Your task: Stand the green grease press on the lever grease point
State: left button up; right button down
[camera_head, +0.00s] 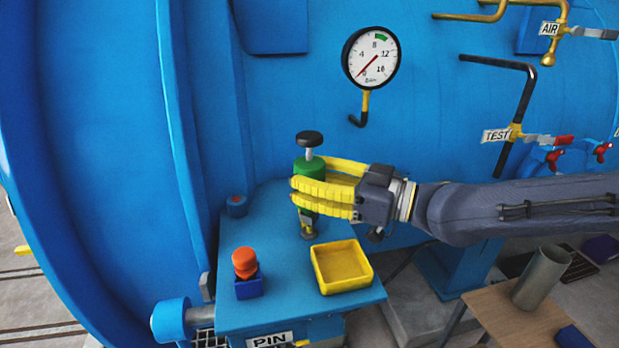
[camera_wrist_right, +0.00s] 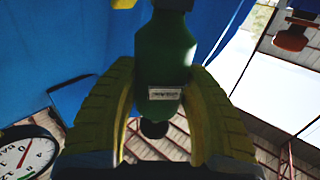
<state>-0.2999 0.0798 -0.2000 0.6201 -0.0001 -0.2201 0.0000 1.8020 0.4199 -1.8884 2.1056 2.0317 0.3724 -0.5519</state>
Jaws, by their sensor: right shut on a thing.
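The green grease press (camera_head: 309,168) is upright above the blue shelf, with its black knob on top and a metal nozzle below. My right gripper (camera_head: 312,182) is shut around its body, one yellow finger on either side. In the right wrist view, the press (camera_wrist_right: 165,60) sits between both fingers (camera_wrist_right: 160,110), label facing the camera. Below the nozzle is a small dark round spot on the shelf; I cannot tell whether they touch. No fitting is clearly identifiable as the lever grease point. My left gripper is not in view.
The blue shelf (camera_head: 284,300) carries a yellow tray (camera_head: 343,266), an orange-topped piece in a blue holder (camera_head: 247,271), and a small blue socket (camera_head: 237,206). The blue autoclave wall and pressure gauge (camera_head: 371,57) stand behind. A grey cylinder (camera_head: 541,277) stands on a wooden table at right.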

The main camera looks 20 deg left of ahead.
jog(key=shift+f, duration=1.3)
jog(key=c, duration=0.6)
grip_release()
jog(key=shift+f, duration=0.1)
jog(key=shift+c, duration=0.2)
jog(key=d, duration=1.2)
jog(key=shift+s, duration=0.45)
